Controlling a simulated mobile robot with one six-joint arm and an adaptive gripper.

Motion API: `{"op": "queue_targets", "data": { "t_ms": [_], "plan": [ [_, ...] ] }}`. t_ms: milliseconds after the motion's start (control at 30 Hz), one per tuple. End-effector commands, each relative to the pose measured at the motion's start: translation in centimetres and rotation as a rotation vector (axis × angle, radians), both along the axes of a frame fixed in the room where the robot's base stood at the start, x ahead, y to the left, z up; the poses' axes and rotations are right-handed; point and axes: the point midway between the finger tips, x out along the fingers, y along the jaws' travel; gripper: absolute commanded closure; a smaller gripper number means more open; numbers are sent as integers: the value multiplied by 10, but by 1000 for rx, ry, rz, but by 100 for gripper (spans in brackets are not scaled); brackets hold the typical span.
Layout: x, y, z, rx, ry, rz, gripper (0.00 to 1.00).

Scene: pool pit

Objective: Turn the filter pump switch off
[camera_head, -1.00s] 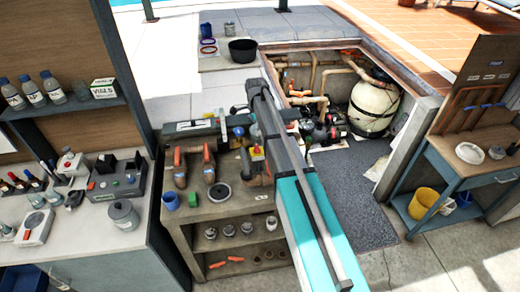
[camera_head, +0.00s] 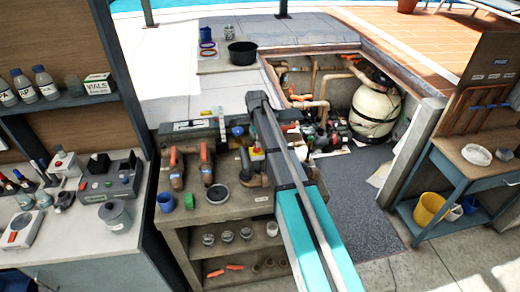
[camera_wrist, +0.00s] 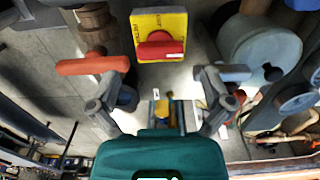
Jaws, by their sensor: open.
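The switch is a yellow box with a red rotary knob (camera_wrist: 160,46), at the top middle of the wrist view. The knob's bar lies roughly level in that picture; the small lettering around it is not clear to me. My gripper (camera_wrist: 158,104) is open and empty, its two fingers spread below the switch in the picture and apart from it. In the head view a small yellow and red patch, likely the switch (camera_head: 257,154), shows beside my arm on the workbench. My arm hides the gripper's fingers there.
An orange-red handle (camera_wrist: 92,66) and a blue-grey handle (camera_wrist: 224,73) flank the switch, close to my fingers. A pale round vessel (camera_wrist: 260,52) stands at right. On the workbench are pipe valves (camera_head: 206,165), a dark ring (camera_head: 217,194) and a blue cup (camera_head: 166,202). The pit holds a cream tank (camera_head: 374,108).

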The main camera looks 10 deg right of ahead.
Motion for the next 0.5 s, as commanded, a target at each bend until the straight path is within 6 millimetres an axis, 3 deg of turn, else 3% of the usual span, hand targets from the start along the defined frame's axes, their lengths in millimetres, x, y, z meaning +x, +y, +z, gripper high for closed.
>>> {"op": "queue_targets", "data": {
  "t_ms": [200,500],
  "plan": [
    [0,0,-20,0,0,0,0],
    [0,0,-32,0,0,0,0]
  ]
}}
